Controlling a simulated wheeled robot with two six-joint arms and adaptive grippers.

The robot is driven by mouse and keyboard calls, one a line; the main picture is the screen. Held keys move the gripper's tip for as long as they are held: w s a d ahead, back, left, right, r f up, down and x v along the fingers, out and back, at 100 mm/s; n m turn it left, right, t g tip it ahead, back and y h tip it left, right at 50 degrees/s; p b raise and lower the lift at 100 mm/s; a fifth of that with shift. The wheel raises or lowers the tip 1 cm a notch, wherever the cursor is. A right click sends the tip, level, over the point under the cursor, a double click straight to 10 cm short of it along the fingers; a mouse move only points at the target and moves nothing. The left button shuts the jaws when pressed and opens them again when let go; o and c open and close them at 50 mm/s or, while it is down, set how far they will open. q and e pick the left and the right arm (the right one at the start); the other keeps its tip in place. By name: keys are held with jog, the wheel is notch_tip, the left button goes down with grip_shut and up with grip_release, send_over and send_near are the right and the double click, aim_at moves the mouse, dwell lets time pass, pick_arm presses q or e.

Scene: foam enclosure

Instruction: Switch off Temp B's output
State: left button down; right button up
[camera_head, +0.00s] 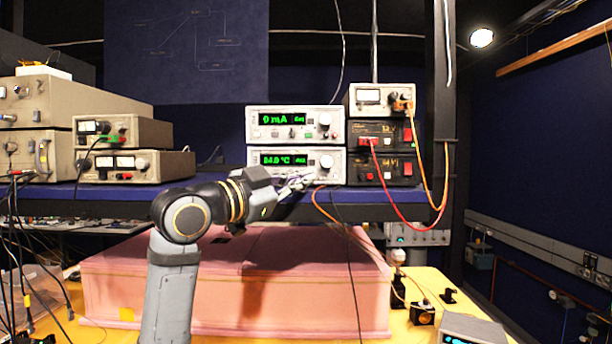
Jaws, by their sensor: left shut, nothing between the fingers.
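Two white instruments with green displays are stacked on the blue shelf. The upper one (265,131) reads about "0 mA". The lower one (262,158) shows a temperature in °C, about "84.0", with a small lit field beside it and a round knob at right. I cannot read a Temp B label. My left gripper (304,180) is shut and empty at the lower front of the temperature unit, and hides part of its lower panel. I cannot tell whether the fingertips touch it. My right gripper is not in view.
Black supplies (396,170) with red switches stand right of the stack, under a metered unit (370,96). Red and orange cables hang over the shelf edge. Beige instruments (125,165) stand at left. A pink foam enclosure (330,270) lies below on the yellow table (425,328).

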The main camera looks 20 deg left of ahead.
pick_arm(q)
jog(key=shift+w+a+p, duration=0.2)
jog(key=shift+w, duration=0.4)
jog(key=shift+w+a+p, duration=0.2)
jog(key=shift+w, duration=0.4)
dwell(0.5)
jog(key=shift+w+a, duration=0.1)
jog(key=shift+w, duration=0.35)
jog(key=shift+w+a+p, duration=0.1)
jog(key=shift+w+p, duration=0.2)
jog(key=shift+p, duration=0.2)
dwell(0.3)
dwell(0.4)
jog(key=shift+s+d, duration=0.2)
jog(key=shift+s, duration=0.5)
